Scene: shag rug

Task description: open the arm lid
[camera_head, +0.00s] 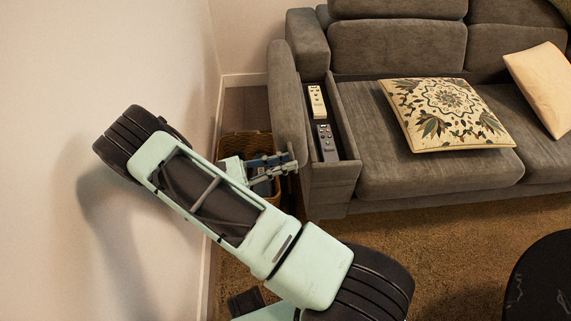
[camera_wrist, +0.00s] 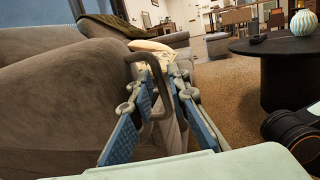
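The sofa's grey arm lid (camera_head: 287,105) stands tipped up on the left side of the arm compartment (camera_head: 345,125) in the head view. The compartment is uncovered. My gripper (camera_head: 290,163) is at the lower front end of the lid, beside the front of the arm. In the wrist view, a large grey upholstered surface (camera_wrist: 65,95) fills the left. My gripper (camera_wrist: 160,90) shows two blue-padded fingers apart, with a dark bent bar between them; I cannot tell what the bar belongs to. Contact with the lid is unclear.
A light remote (camera_head: 317,101) and a dark remote (camera_head: 327,143) lie in the compartment. A wicker basket (camera_head: 232,147) stands between sofa and wall, partly behind my arm. A patterned cushion (camera_head: 446,113) is on the seat. A round black table (camera_head: 543,285) is at right.

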